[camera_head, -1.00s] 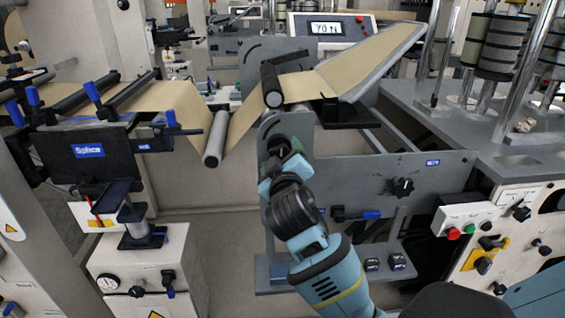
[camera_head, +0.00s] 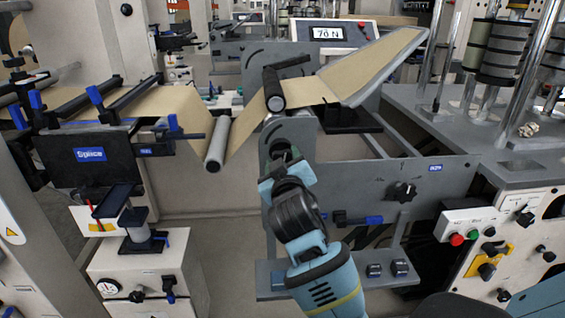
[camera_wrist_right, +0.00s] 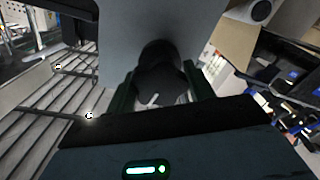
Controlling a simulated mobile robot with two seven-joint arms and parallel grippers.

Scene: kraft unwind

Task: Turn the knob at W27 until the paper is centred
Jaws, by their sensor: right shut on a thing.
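My right gripper (camera_head: 284,164) reaches up to the grey side plate (camera_head: 350,195) below the rollers and is shut on a dark knob. In the right wrist view the dark knob (camera_wrist_right: 160,88) sits between the two fingers, with a pale mark on its face. In the head view the gripper mostly hides the knob. The brown paper web (camera_head: 178,103) runs from the left over the rollers, dips under a pale roller (camera_head: 218,145) and rises past a black roller (camera_head: 273,90) to the right. A small blue label (camera_head: 435,168) on the plate is too blurred to read surely. My left gripper is not in view.
A second black knob (camera_head: 402,192) is on the plate at right. A display (camera_head: 328,33) reads 70 N. A Splice unit (camera_head: 90,155) stands left. A button box (camera_head: 465,230) stands right.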

